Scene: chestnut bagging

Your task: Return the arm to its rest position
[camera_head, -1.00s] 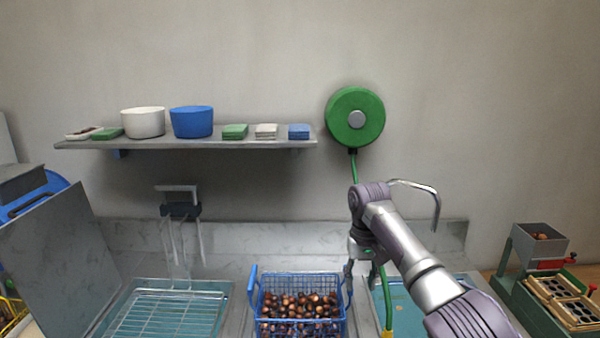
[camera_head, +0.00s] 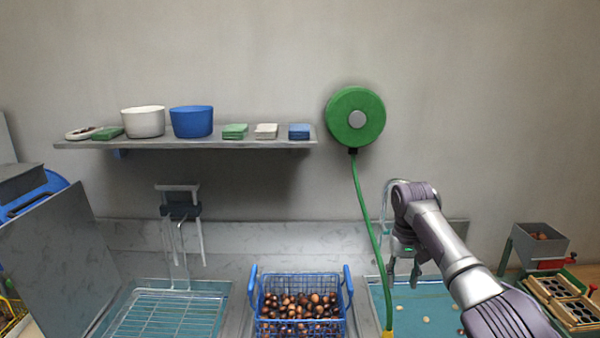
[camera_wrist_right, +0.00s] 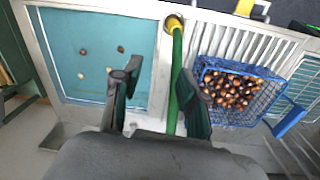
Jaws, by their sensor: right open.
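My right arm comes in from the lower right in the head view, and its gripper (camera_head: 402,277) hangs above the right-hand blue-green basin (camera_head: 405,312). In the right wrist view the gripper (camera_wrist_right: 157,85) has its two fingers apart with nothing between them. The green hose shows beyond the fingers there, lower down. A blue wire basket (camera_head: 262,322) full of chestnuts (camera_head: 300,305) stands to the left of the gripper, apart from it. The basket also shows at the right of the wrist view (camera_wrist_right: 215,63). My left gripper is not in view.
A green hose (camera_head: 366,210) hangs from a round green reel (camera_head: 356,117) on the wall, close left of the gripper. A shelf (camera_head: 215,143) holds bowls and cloths. A wire rack (camera_head: 165,315) lies at left. A green machine (camera_head: 540,245) stands at right. A few pieces lie in the right basin.

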